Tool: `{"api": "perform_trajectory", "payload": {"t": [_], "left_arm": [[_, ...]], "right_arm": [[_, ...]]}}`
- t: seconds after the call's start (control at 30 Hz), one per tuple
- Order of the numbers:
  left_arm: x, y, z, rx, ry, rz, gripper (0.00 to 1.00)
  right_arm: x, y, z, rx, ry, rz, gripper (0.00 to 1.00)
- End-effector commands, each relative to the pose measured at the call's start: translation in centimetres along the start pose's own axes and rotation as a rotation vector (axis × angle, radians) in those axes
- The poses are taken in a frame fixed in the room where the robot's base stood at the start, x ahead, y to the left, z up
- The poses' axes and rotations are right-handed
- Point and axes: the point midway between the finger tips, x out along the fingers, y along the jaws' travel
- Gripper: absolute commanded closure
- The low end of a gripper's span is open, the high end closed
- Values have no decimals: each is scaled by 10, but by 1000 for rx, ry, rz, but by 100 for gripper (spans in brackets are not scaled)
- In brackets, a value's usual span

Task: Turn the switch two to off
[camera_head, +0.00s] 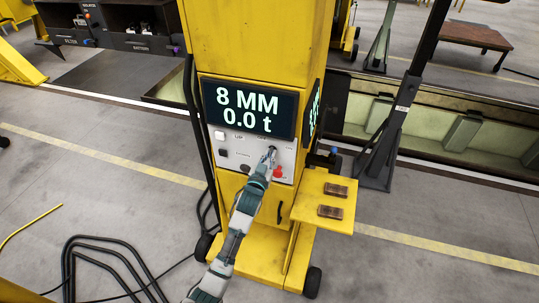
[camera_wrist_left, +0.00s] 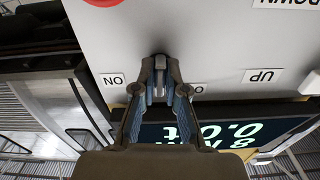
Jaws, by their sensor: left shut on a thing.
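The switch (camera_wrist_left: 160,78) is a small grey lever on the white control panel (camera_wrist_left: 215,50). My left gripper (camera_head: 271,154) reaches this panel on the yellow lifting column (camera_head: 255,40). In the left wrist view its two fingers (camera_wrist_left: 160,92) are shut on the lever, one on each side. That view is upside down: an "ON" label (camera_wrist_left: 113,79) lies left of the lever, and a label starting with "O" (camera_wrist_left: 199,88) to its right is partly hidden by a finger. In the head view the gripper hides the switch. My right gripper is not in view.
The display (camera_head: 248,108) above the panel reads "8 MM" and "0.0 t". A red button (camera_head: 278,173) sits just below right of the gripper. "UP" (camera_wrist_left: 263,76) and "DOWN" labels are nearby. A yellow shelf (camera_head: 325,190) with two brown blocks (camera_head: 336,190) juts out at right.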

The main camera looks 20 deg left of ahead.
Motion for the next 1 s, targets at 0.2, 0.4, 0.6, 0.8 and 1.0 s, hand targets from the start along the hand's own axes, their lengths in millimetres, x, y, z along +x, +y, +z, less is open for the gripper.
{"api": "perform_trajectory", "payload": {"t": [0.2,0.4,0.6,0.8,1.0], "left_arm": [[-1,2,9,-72,-19,2,100],[-1,2,9,-97,-20,2,100],[-1,2,10,-100,-21,2,100],[-1,2,10,-100,-20,2,79],[-1,1,5,-98,-11,1,64]], "right_arm": [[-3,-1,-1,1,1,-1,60],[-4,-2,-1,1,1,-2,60],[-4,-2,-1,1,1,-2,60],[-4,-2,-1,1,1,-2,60],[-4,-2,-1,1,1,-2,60]]}}
